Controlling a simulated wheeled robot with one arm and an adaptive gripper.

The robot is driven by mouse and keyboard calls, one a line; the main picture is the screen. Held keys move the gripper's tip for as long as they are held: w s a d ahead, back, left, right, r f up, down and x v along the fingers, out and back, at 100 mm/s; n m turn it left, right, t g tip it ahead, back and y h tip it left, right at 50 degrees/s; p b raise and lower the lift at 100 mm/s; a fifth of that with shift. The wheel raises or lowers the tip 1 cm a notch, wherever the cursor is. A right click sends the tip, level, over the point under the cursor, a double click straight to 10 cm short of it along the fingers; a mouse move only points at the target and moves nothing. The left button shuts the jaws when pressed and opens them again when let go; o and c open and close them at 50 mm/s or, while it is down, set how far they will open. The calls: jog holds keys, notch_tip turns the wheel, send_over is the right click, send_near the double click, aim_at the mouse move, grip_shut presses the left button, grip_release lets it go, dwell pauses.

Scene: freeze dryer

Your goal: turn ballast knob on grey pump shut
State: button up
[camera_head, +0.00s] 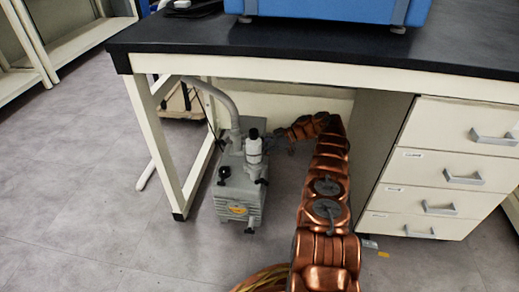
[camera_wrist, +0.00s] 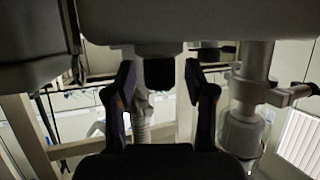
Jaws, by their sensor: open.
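The grey pump (camera_head: 240,190) stands on the floor under the bench, with a pale hose and a white, black-capped cylinder (camera_head: 254,148) on top. My gripper (camera_head: 281,134) reaches in from the right, close to the pump's top; its fingers are too small to make out there. In the wrist view my gripper (camera_wrist: 160,82) is open, one dark finger on each side of a short dark knob (camera_wrist: 159,73). The knob looks like the ballast knob and sits against a grey part. Gaps show on both sides of it. The knob's turn position cannot be told.
The bench leg (camera_head: 158,145) stands left of the pump, and the drawer cabinet (camera_head: 440,170) is right of my arm. The black benchtop (camera_head: 290,40) is overhead. In the wrist view, the pale cylinder (camera_wrist: 243,130) is right of the fingers and a ribbed hose (camera_wrist: 142,128) shows beyond them.

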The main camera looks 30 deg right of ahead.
jog(key=shift+r, duration=0.1)
jog(key=shift+r, duration=4.95)
jog(key=shift+a, duration=0.1)
